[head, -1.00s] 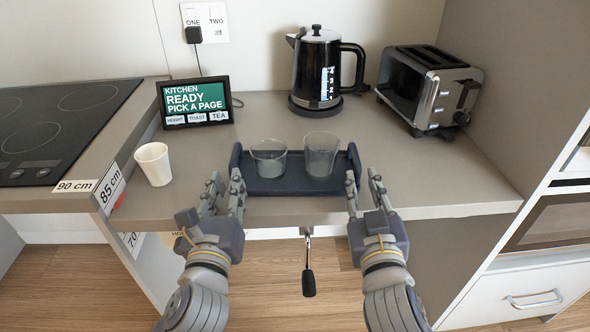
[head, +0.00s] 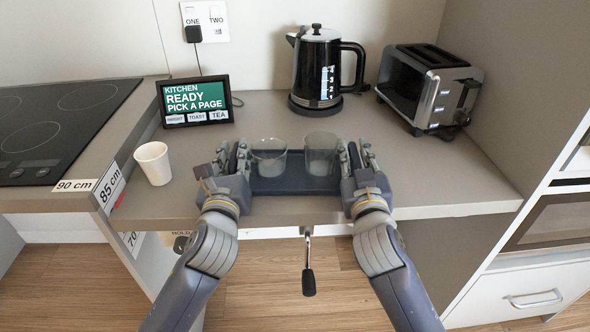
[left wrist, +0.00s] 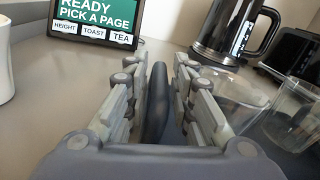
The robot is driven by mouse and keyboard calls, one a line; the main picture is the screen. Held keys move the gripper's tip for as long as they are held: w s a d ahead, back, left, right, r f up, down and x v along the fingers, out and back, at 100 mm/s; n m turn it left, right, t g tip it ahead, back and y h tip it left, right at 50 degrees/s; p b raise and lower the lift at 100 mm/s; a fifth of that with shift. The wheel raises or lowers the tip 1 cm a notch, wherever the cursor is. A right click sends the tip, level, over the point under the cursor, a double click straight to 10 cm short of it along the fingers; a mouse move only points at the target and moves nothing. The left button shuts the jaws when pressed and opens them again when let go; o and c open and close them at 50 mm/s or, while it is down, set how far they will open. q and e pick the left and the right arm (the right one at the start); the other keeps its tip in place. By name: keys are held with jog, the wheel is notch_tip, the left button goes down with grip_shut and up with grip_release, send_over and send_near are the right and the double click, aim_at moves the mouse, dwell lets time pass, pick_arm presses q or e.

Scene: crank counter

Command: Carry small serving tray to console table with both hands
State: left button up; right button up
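The small dark blue serving tray (head: 295,187) lies on the counter near its front edge. Two clear glasses, a left one (head: 269,160) and a right one (head: 320,155), stand on it. My left gripper (head: 232,158) is at the tray's left end. In the left wrist view its open fingers (left wrist: 157,105) stand on both sides of the dark upright tray end (left wrist: 157,100), with small gaps visible. My right gripper (head: 356,157) is at the right end, its fingers apart with the tray end between them. Its contact with the tray is unclear. No console table can be identified.
A white cup (head: 153,163) stands left of the tray, near my left gripper. A screen (head: 195,102), a kettle (head: 316,70) and a toaster (head: 428,88) stand behind. A crank handle (head: 308,270) hangs below the front edge. The counter right of the tray is clear.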

pick_arm(q)
jog(key=shift+w, duration=0.45)
pick_arm(e)
jog(key=shift+w, duration=0.45)
pick_arm(q)
grip_shut()
pick_arm(e)
grip_shut()
pick_arm(q)
jog(key=shift+r, duration=0.15)
pick_arm(e)
jog(key=shift+r, duration=0.25)
